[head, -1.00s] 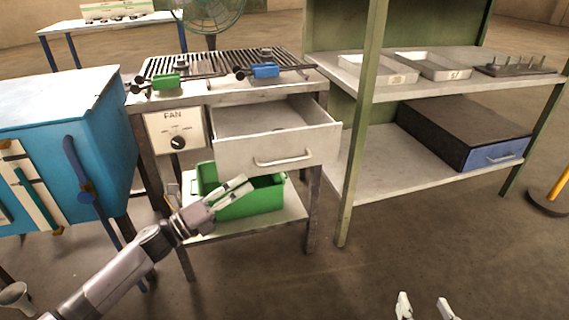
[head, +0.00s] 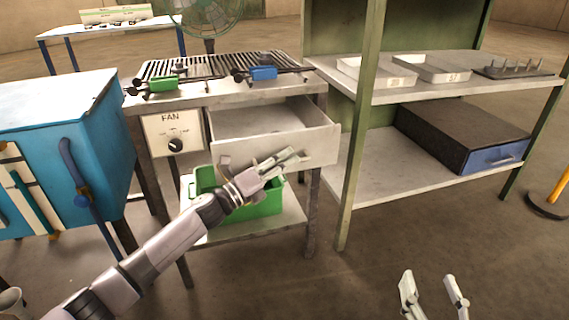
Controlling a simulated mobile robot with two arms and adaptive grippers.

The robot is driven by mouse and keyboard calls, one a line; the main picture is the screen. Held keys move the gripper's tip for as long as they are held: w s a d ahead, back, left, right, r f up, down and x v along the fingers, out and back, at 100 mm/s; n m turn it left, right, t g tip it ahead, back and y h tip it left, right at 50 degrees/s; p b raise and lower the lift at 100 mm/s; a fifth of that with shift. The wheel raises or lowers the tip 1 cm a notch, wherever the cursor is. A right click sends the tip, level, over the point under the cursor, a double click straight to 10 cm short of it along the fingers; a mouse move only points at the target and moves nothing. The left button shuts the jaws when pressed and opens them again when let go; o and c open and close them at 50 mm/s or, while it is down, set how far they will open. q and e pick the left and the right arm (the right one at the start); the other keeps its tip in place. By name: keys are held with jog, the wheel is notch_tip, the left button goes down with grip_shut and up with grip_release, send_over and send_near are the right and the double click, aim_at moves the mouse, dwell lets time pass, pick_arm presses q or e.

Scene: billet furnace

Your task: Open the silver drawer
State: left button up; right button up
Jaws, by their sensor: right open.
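The silver drawer (head: 233,148) is under the grill table's top, right of the fan switch panel. It stands pulled out, with its empty inside showing. My right gripper (head: 434,283) is open and empty at the bottom right, over the floor and well away from the drawer.
A green bin (head: 268,203) sits on the lower shelf below the drawer. A blue cabinet (head: 98,150) stands at left. A green shelf rack (head: 352,190) stands close on the right, holding trays and a dark box with a blue front (head: 490,158). The floor in front is clear.

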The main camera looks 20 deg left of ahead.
pick_arm(q)
jog(key=c, duration=0.7)
grip_shut()
jog(key=shift+f, duration=0.1)
